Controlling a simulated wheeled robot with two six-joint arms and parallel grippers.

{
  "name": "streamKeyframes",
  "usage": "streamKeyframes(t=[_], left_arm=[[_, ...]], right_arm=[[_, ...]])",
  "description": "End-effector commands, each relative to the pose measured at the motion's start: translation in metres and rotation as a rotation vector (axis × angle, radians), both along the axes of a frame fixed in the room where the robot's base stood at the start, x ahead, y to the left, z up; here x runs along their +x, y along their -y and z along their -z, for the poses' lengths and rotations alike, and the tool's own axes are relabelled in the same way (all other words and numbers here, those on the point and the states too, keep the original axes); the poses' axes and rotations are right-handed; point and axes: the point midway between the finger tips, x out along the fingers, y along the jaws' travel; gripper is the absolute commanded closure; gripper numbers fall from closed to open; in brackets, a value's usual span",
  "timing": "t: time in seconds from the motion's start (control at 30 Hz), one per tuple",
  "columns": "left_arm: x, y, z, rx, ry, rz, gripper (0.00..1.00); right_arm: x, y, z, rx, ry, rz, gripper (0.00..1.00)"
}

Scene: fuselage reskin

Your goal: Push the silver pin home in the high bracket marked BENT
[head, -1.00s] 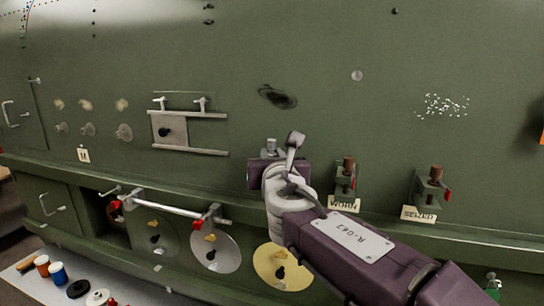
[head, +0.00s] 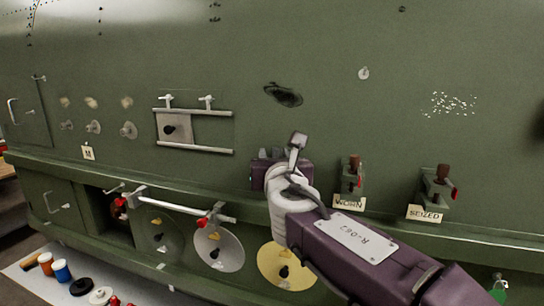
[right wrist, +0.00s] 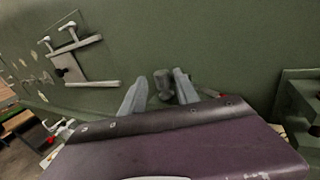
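The silver pin (right wrist: 162,82) shows in the right wrist view as a grey, round-headed peg between the two fingers of my right gripper (right wrist: 159,80). The fingers stand apart, one on each side of it, with a gap visible at least on the left. In the head view my right gripper (head: 270,155) is up against the green wall, left of the bracket marked WORN (head: 352,180). It hides the bracket at that spot, and no BENT label is readable. How deep the pin sits cannot be told. My left gripper is not in view.
A bracket marked SEIZED (head: 437,190) with a brown pin stands further right. A rail with red clamps (head: 168,206) and round discs (head: 218,248) lie lower left. A framed plate (head: 193,131) is on the wall at left. Bottles (head: 62,271) stand on a low bench.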

Motion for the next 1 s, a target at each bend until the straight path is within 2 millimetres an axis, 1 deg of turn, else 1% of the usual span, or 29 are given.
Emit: streamKeyframes(t=[0.03,0.37,0.47,0.57,0.7,0.8,0.9,1.0], left_arm=[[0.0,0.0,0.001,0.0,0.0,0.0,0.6],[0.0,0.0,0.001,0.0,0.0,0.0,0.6],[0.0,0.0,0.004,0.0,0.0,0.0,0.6],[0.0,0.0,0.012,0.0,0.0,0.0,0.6],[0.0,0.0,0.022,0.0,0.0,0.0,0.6],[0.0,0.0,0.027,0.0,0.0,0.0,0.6],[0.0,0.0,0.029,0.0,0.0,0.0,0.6],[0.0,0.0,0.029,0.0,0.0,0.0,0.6]], right_arm=[[0.002,0.002,0.006,0.001,-0.012,0.007,0.55],[0.002,0.002,0.007,0.0,-0.014,0.008,0.55],[-0.004,0.002,0.008,0.002,-0.012,0.007,0.55],[-0.022,0.002,0.009,0.003,-0.009,0.003,0.55],[-0.055,0.002,0.008,0.002,-0.008,0.0,0.55],[-0.074,0.002,0.007,0.001,-0.008,-0.002,0.55],[-0.086,0.003,0.005,-0.001,-0.007,0.0,0.55],[-0.091,0.004,0.005,-0.003,-0.009,0.001,0.55]])
